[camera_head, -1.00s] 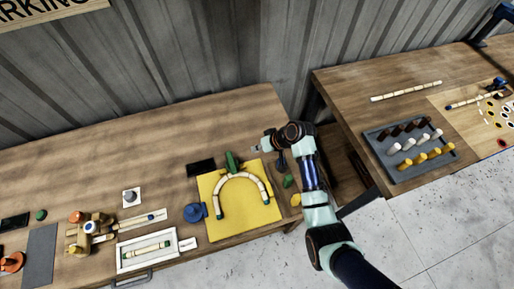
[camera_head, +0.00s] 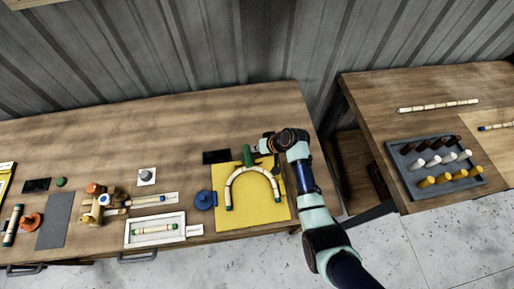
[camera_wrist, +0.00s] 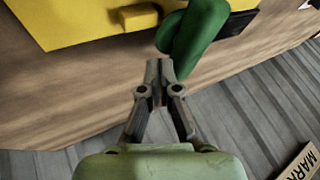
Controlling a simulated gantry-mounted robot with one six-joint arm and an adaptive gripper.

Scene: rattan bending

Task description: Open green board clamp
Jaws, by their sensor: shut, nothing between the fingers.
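The green clamp (camera_head: 248,157) stands at the back edge of the yellow board (camera_head: 265,214), at the top of a bent rattan arch (camera_head: 235,183). In the wrist view the clamp (camera_wrist: 194,38) is a rounded green lever just beyond my fingertips. My gripper (camera_head: 259,148) is beside the clamp, on its right in the head view. In the wrist view my gripper (camera_wrist: 160,68) has its fingertips together with nothing between them. The tips look very close to the lever; I cannot tell whether they touch it.
A blue round knob (camera_head: 204,200) sits at the board's left edge. A black pad (camera_head: 216,157) lies behind it. A white tray (camera_head: 156,241) with a rattan piece is at front left. A second table with a grey peg tray (camera_head: 410,182) stands right. The table's back is clear.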

